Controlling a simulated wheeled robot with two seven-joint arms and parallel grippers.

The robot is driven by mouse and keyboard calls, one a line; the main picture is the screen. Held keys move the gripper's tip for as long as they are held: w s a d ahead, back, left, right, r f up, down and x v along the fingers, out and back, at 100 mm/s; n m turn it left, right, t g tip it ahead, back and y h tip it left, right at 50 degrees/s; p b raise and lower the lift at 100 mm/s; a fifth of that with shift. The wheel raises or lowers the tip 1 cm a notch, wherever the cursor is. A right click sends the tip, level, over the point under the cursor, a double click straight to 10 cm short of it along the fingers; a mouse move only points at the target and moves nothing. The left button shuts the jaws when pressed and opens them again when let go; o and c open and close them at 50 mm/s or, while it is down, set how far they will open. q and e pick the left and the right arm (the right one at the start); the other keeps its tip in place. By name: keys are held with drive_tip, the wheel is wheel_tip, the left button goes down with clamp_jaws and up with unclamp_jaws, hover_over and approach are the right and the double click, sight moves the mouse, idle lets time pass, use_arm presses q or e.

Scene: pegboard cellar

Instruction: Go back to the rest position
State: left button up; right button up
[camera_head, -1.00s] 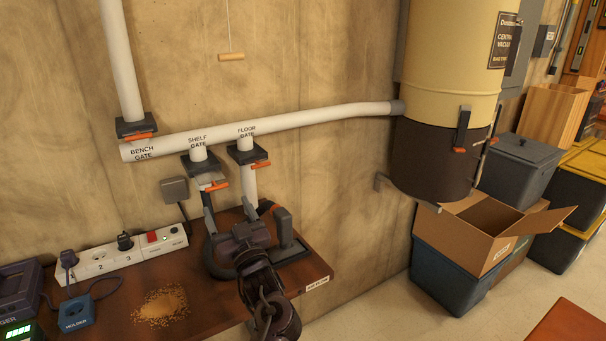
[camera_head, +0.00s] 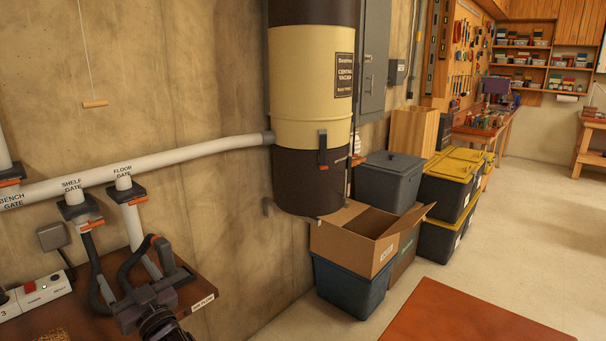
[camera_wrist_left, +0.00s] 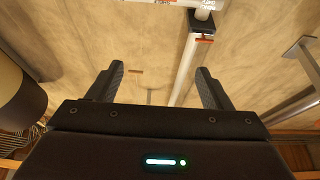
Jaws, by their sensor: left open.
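My left gripper (camera_head: 146,298) is at the lower left of the head view, in front of the dark hose and floor tool (camera_head: 178,279) on the brown bench. In the left wrist view its two fingers (camera_wrist_left: 163,85) are spread apart with nothing between them. Beyond them the wrist view shows a white pipe (camera_wrist_left: 186,70) and a gate with an orange handle (camera_wrist_left: 201,25). In the head view the floor gate (camera_head: 127,193) and shelf gate (camera_head: 80,210) are on the wall above the gripper. My right gripper is in neither view.
The bench (camera_head: 205,291) ends just right of the gripper. A white power strip (camera_head: 38,296) lies on its left part. A vacuum canister (camera_head: 310,100) hangs on the wall. An open cardboard box (camera_head: 345,240) and bins stand below. A red-brown surface (camera_head: 470,315) is at the lower right; floor shows behind it.

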use_arm(q)
drive_tip(key=w+d+f+m+t+h, duration=0.1)
drive_tip(key=d+f+m+h, duration=0.25)
drive_tip(key=f, duration=0.75)
drive_tip(key=w+d+f+m+h, duration=0.1)
drive_tip(key=d+f+m+h, duration=0.3)
drive_tip(key=f, duration=0.7)
drive_tip(key=s+d+f+m+g+h, duration=0.1)
drive_tip(key=s+d+f+g+h, duration=0.3)
drive_tip(key=f, duration=0.7)
drive_tip(key=s+a+f+m+h, duration=0.15)
drive_tip(key=s+f, duration=0.45)
drive_tip(key=f, duration=0.6)
drive_tip(key=s+f+g+h, duration=0.1)
drive_tip(key=s+f+g, duration=0.2)
drive_tip(key=s+f, duration=0.4)
drive_tip(key=s+d+f+m+g+h, duration=0.1)
drive_tip(key=s+f+g, duration=0.3)
drive_tip(key=s, duration=1.7)
drive_tip(key=s+d+f+m+g+h, duration=0.1)
drive_tip(key=s+f+g+h, duration=0.1)
drive_tip(key=s+f, duration=1)
drive_tip(key=shift+s+d+f+g, duration=0.2)
drive_tip(key=shift+s+g, duration=0.6)
drive_tip(key=shift+s, duration=0.15)
drive_tip(key=shift+w, duration=0.1)
